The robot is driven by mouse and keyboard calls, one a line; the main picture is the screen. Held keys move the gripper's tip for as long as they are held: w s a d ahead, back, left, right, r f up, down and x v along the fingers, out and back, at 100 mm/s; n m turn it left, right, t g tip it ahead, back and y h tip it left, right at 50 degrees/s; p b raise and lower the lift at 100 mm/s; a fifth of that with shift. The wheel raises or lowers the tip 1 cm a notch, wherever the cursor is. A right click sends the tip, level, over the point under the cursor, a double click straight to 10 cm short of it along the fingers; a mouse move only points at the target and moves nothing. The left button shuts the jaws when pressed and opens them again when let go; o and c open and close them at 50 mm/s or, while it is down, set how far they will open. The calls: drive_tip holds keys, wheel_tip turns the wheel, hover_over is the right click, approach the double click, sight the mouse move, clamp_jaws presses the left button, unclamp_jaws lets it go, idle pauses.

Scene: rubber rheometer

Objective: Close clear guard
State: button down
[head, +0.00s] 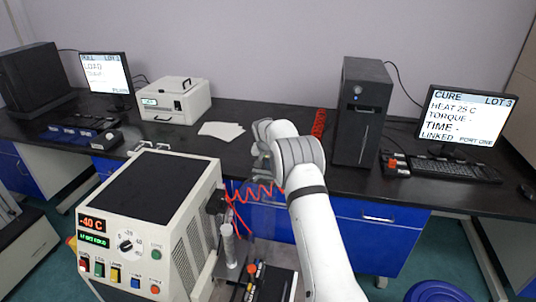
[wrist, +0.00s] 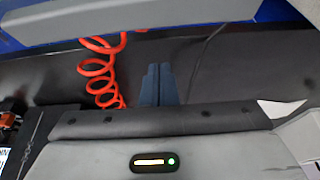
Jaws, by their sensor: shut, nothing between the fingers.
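A faint see-through panel (head: 262,216), which looks like the clear guard, shows between the cream instrument and my arm in the head view. Its edges are hard to make out and my arm covers part of that area, so I cannot tell how far open it stands. My gripper shows in the wrist view as two dark blue-grey fingers (wrist: 157,84) pressed together with nothing between them. In the head view my arm's wrist hides the fingers. The guard cannot be made out in the wrist view.
The cream instrument (head: 150,215) reading -40 C stands front left, with a metal cylinder (head: 229,245) beside it. Red coiled cable (wrist: 98,70) hangs left of my fingers in the wrist view. A black tower (head: 361,110) and CURE monitor (head: 465,120) stand on the back bench.

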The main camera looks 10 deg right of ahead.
drive_tip(key=shift+s+a+r+p, duration=0.1)
drive_tip(key=shift+s+a+p, duration=0.25)
drive_tip(key=shift+s, duration=0.6)
drive_tip(key=shift+s+a+p, duration=0.1)
drive_tip(key=shift+s+a, duration=0.35)
drive_tip(key=shift+s, duration=0.5)
drive_tip(key=shift+a+b, duration=0.1)
drive_tip(key=shift+b, duration=0.25)
